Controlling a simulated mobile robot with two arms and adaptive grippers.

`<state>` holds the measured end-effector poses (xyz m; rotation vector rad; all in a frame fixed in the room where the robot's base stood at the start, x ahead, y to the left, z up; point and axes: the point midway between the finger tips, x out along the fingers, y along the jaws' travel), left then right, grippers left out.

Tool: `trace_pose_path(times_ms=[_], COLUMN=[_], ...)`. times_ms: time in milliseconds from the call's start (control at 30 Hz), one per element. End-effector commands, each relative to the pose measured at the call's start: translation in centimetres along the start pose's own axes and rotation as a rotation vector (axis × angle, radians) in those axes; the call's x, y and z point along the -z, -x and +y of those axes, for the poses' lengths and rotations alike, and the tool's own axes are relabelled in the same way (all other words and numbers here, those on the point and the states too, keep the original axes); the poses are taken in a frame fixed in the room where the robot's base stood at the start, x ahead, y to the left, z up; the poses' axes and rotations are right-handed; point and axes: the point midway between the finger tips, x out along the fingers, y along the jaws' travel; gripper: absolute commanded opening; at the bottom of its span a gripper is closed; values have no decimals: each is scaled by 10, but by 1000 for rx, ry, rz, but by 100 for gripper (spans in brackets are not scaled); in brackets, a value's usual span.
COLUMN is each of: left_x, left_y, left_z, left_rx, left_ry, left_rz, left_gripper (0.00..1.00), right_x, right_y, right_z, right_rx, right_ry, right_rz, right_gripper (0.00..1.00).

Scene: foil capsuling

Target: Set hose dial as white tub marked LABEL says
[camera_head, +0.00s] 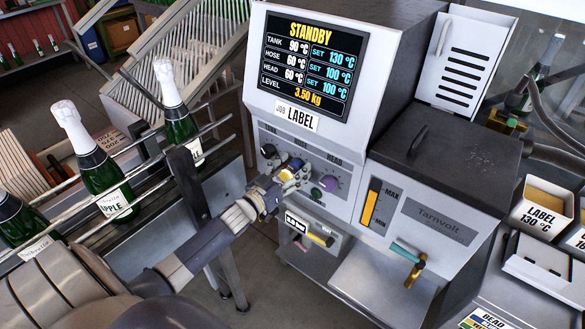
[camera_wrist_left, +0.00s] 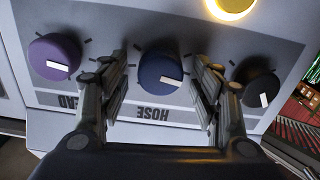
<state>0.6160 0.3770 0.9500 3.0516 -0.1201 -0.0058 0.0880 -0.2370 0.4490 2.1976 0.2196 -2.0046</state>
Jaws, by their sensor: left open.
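The hose dial (camera_wrist_left: 158,70) is a dark blue knob above an upside-down HOSE label in the left wrist view; its white mark points to the lower right there. My left gripper (camera_wrist_left: 160,88) is open, with one finger on each side of the knob and visible gaps. In the head view my left gripper (camera_head: 286,180) is at the dial row and partly hides it. The white tub marked LABEL (camera_head: 545,213) stands at the right and reads 130 °C. The display (camera_head: 312,62) reads STANDBY, with hose 60 °C, set 100 °C. My right gripper is not in view.
The purple HEAD dial (camera_wrist_left: 55,57) and the black dial (camera_wrist_left: 257,88) flank the hose dial closely. A lit yellow lamp (camera_wrist_left: 231,6) is nearby. Bottles (camera_head: 100,175) stand along a railed line at the left. A metal shelf (camera_head: 385,285) juts out below the machine front.

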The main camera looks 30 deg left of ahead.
Motion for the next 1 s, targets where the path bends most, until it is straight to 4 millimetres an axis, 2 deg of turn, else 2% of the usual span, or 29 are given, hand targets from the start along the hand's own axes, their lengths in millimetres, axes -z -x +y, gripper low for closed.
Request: trace_pose_path(times_ms=[167,267,367,400,733,1000], left_x=[0,0,0,0,0,0], left_y=[0,0,0,0,0,0], left_z=[0,0,0,0,0,1], left_rx=[0,0,0,0,0,1], left_ry=[0,0,0,0,-33,-187], left_rz=[0,0,0,0,0,0], left_gripper=[59,41,18,14,14,14], right_x=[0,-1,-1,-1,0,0], right_y=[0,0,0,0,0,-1], right_z=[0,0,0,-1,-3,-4], right_rx=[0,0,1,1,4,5], right_ry=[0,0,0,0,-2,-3], right_rz=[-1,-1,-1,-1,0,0], right_gripper=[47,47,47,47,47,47])
